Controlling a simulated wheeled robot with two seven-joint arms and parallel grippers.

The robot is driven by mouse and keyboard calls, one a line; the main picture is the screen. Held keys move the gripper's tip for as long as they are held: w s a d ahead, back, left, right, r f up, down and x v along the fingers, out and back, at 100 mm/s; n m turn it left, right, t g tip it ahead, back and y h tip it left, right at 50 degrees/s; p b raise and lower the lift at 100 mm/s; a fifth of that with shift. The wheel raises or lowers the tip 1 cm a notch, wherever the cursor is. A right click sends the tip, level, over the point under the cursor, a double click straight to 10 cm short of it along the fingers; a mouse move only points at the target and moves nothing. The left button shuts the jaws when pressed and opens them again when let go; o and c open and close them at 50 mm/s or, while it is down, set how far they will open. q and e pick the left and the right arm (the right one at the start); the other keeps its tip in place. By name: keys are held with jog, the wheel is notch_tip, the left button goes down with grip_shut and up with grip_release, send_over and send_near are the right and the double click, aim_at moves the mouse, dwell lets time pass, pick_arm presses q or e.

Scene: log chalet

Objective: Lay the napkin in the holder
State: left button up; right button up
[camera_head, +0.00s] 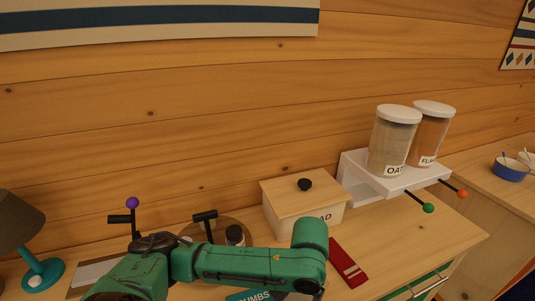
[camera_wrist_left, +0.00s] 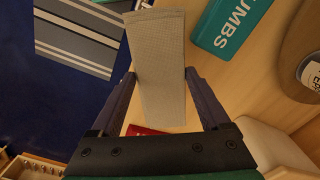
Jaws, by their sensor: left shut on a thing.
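A flat, pale grey-beige folded piece that looks like the napkin (camera_wrist_left: 161,40) is in the left wrist view. It lies lengthwise between the two dark fingers of my left gripper (camera_wrist_left: 160,77), which is shut on it. The napkin's far end reaches past the fingertips, over the edge of the wooden top. In the head view my left arm crosses the front of the counter, and its gripper does not show. My right gripper is in neither view. I cannot pick out a napkin holder for sure in either view.
A red cloth with white stripes (camera_head: 347,263) lies on the counter beside a lidded bread box (camera_head: 298,216). A teal "CRUMBS" piece (camera_wrist_left: 228,30) lies near the napkin. A white shelf (camera_head: 409,181) carries two jars. A lamp (camera_head: 37,272) stands at left.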

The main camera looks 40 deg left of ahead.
pick_arm(q)
jog(key=w+a+r+m+p, duration=0.1)
jog(key=w+a+r+m, duration=0.3)
jog(key=r, duration=0.4)
jog(key=w+a+r+m, duration=0.2)
jog(key=w+a+r, duration=0.3)
jog(key=w+r, duration=0.15)
jog(key=f, duration=0.6)
jog(key=f+p, duration=0.1)
jog(key=f, duration=1.2)
jog(key=shift+s+f+p, duration=0.1)
jog(key=shift+s+p, duration=0.15)
jog(key=shift+p, duration=0.1)
jog(key=o, duration=1.2)
jog(key=shift+c, duration=0.2)
